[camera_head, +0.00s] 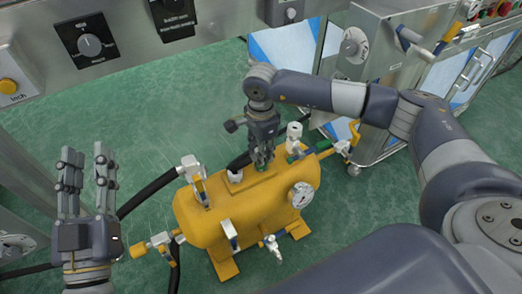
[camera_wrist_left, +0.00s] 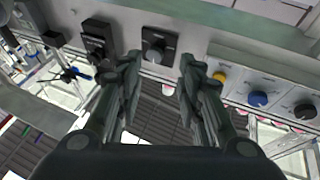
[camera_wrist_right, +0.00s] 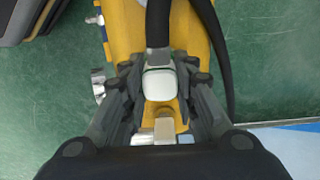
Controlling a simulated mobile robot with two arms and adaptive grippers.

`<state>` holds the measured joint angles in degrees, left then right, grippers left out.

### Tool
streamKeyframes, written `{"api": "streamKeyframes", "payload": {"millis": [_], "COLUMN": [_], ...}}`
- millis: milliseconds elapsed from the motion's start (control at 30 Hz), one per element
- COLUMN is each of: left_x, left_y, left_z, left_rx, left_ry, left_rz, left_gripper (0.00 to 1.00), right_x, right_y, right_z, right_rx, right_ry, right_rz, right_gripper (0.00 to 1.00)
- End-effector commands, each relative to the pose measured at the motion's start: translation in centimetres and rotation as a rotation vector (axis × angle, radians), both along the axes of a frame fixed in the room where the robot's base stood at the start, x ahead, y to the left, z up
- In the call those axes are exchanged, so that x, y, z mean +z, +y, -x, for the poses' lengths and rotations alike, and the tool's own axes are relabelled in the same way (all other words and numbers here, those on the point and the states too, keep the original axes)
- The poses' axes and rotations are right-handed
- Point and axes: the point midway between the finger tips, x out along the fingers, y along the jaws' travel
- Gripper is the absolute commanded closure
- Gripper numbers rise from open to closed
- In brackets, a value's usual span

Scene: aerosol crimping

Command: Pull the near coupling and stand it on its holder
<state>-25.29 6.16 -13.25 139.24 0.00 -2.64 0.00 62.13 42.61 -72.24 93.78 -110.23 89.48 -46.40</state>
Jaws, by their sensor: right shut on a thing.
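My right gripper (camera_head: 262,162) points down at the top of the yellow tank (camera_head: 232,215). In the right wrist view its fingers are closed around a pale, block-like coupling (camera_wrist_right: 160,84), with a black hose (camera_wrist_right: 158,22) showing just beyond it. The coupling's lower end is hidden, so I cannot tell whether it is seated or free. In the head view the fingers mostly cover it. My left gripper (camera_head: 88,168) is open and empty, left of the tank; its spread fingers also show in the left wrist view (camera_wrist_left: 160,75). I cannot make out which part is the holder.
A gauge (camera_head: 301,195) faces front. A metal cabinet (camera_head: 385,70) stands behind right.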

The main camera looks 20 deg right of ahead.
Motion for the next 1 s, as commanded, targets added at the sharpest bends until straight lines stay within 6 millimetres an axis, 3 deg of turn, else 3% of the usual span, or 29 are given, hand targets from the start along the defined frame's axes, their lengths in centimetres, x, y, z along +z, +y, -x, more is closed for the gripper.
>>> {"api": "streamKeyframes", "payload": {"millis": [900,933,1000], "left_x": [1.1,1.1,1.1], "left_y": [-0.1,-0.1,-0.1], "left_z": [0.3,0.3,0.3], "left_rx": [-0.004,-0.004,-0.004], "left_ry": [-0.050,-0.052,-0.052], "left_rz": [0.013,0.013,0.013], "left_gripper": [0.66,0.66,0.66], "right_x": [-0.2,-0.2,-0.1], "right_y": [0.0,0.0,0.0], "right_z": [0.0,0.0,0.0], "right_rx": [0.000,0.000,0.000], "right_ry": [0.000,0.000,0.000], "right_rz": [0.000,0.000,0.000], "right_gripper": [1.00,0.71,0.55]}}
